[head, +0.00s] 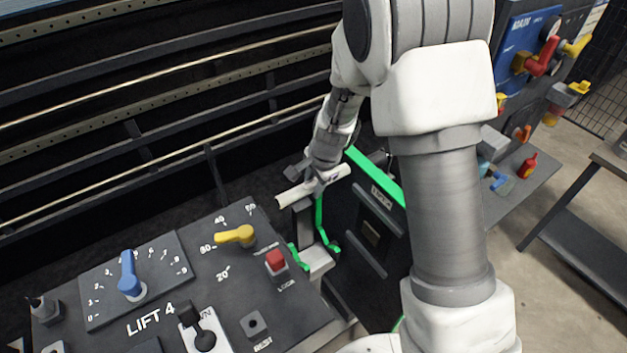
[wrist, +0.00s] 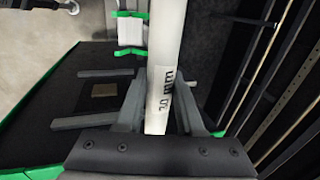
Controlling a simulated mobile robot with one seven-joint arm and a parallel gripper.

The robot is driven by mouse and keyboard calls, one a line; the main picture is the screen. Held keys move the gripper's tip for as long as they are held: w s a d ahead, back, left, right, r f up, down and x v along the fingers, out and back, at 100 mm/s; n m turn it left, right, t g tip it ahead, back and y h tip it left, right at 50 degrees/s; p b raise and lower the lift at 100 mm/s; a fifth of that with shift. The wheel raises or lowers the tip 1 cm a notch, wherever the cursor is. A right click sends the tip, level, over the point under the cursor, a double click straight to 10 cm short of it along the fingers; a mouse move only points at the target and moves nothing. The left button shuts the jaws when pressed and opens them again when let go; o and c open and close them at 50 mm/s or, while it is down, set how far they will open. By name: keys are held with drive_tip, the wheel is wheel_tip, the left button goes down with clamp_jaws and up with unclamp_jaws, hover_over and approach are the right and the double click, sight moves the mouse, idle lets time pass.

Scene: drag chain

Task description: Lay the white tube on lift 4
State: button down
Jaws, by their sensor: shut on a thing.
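The white tube (head: 332,176) is in my gripper (head: 316,180), slanting beside the control panel in the head view. In the wrist view the tube (wrist: 165,60) runs from the top edge down between the fingers of my gripper (wrist: 160,108), with dark printed marks near its lower end. The panel marked LIFT 4 (head: 150,318) is at the lower left of the head view. A dark frame with green edges (head: 372,172) is just below and right of the tube. I cannot tell whether the tube touches it.
A blue knob (head: 129,278), a yellow knob (head: 236,236) and a red button (head: 276,259) stand up from the panel. Dark rails (head: 160,100) run behind the tube. A side shelf with a red bottle (head: 527,165) is at the right. My arm hides part of the middle.

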drive_tip(key=shift+f+b, duration=12.7)
drive_tip(key=shift+f, duration=2.8)
drive_tip(key=shift+c, duration=2.3)
unclamp_jaws()
drive_tip(key=p+v, duration=0.5)
drive_tip(key=v, duration=1.2)
drive_tip(key=shift+r, duration=0.25)
